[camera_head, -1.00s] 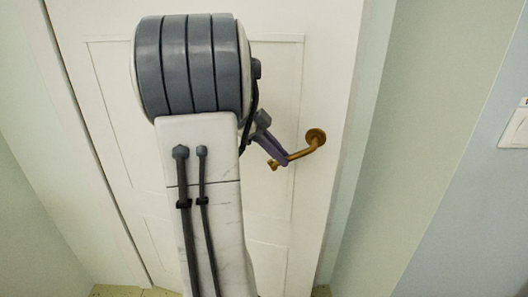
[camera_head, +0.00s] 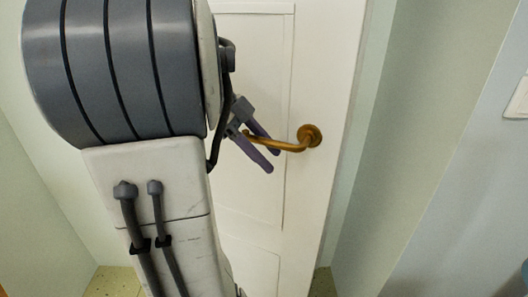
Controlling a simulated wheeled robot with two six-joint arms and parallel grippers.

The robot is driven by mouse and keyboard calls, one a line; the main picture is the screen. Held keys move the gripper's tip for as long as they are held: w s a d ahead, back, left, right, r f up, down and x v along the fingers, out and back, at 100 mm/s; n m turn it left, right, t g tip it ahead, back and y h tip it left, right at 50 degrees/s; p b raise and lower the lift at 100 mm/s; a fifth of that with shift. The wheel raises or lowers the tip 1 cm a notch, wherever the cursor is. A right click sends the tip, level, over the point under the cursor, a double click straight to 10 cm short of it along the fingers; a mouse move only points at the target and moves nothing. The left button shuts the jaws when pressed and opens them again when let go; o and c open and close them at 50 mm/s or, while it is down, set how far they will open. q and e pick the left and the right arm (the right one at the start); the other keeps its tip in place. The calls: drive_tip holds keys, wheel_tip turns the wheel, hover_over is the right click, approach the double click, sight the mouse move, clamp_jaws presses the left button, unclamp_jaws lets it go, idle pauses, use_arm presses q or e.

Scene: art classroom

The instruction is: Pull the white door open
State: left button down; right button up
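The white door (camera_head: 255,200) fills the middle of the head view, partly hidden behind my arm. Its brass lever handle (camera_head: 296,147) is near the door's right edge, with the round plate at right and the lever pointing left, nearly level.
A pale green wall (camera_head: 410,130) stands right of the door, with a white switch plate (camera_head: 518,99) at the far right. A strip of yellowish floor (camera_head: 115,282) shows at the lower left. My large arm hides the door's left side.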

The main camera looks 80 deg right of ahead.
drive_tip(key=shift+w, duration=0.2)
drive_tip(key=shift+w+r, duration=0.25)
drive_tip(key=shift+r, duration=0.05)
drive_tip(key=d+p+v, duration=0.1)
drive_tip(key=v, duration=0.8)
drive_tip(key=shift+a+r, duration=0.25)
drive_tip(key=shift+a, duration=0.25)
